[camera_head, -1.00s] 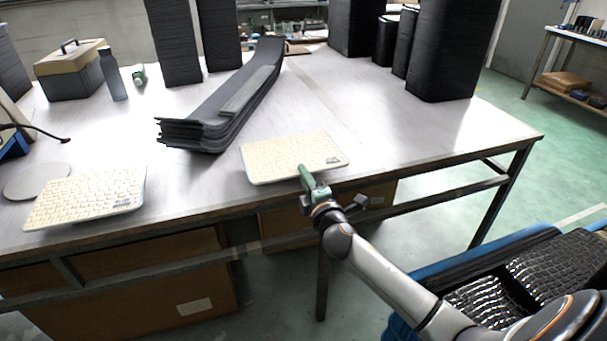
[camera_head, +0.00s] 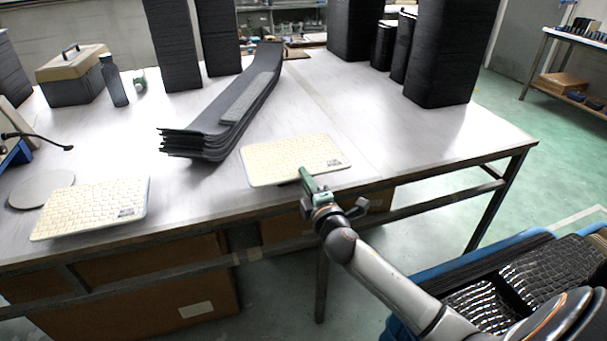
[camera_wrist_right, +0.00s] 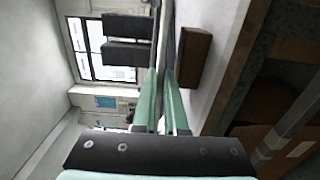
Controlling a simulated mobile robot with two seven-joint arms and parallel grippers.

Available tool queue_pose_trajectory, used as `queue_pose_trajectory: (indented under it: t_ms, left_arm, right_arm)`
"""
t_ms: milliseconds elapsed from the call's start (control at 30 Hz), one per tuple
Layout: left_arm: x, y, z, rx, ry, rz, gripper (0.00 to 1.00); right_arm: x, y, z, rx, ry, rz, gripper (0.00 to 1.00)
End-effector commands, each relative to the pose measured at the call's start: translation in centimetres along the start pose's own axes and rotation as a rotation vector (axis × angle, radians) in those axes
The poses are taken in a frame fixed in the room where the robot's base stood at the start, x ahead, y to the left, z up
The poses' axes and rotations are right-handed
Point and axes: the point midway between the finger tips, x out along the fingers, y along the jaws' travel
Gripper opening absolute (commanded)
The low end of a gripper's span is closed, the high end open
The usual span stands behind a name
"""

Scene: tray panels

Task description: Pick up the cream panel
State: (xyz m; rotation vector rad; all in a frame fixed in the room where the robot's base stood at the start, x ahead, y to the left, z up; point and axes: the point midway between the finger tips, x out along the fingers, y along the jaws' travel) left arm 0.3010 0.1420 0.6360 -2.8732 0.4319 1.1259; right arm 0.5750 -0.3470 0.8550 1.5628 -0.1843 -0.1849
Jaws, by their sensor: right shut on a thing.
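Two cream panels with a tile-like grid and a small dark mark lie at the table's near side in the head view. My right gripper (camera_head: 306,181) is shut on the near edge of the right cream panel (camera_head: 290,157). A thin dark shadow shows under that edge, so the panel looks slightly raised from the table. In the right wrist view the green fingers (camera_wrist_right: 163,105) close on the panel, seen edge-on as a thin strip. The other cream panel (camera_head: 90,207) rests at the left. My left gripper is not in view.
The table (camera_head: 380,150) has free room to the right. A stack of long dark strips (camera_head: 205,140) lies behind the held panel. Tall black stacks (camera_head: 445,55) stand at the back. A toolbox (camera_head: 72,80), bottle (camera_head: 113,82) and round grey disc (camera_head: 40,190) are at the left.

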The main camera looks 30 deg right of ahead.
Motion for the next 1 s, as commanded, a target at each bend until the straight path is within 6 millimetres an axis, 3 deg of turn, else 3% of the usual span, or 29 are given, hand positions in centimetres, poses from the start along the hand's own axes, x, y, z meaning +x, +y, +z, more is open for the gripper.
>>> queue_pose_trajectory:
  t_ms: [533,1000]
  left_arm:
    - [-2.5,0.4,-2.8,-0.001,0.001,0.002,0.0]
    - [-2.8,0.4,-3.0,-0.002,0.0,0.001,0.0]
  right_arm:
    - [-5.9,3.2,0.0,0.001,0.0,0.0,0.0]
    - [-6.8,3.8,-0.2,0.0,0.005,0.001,0.0]
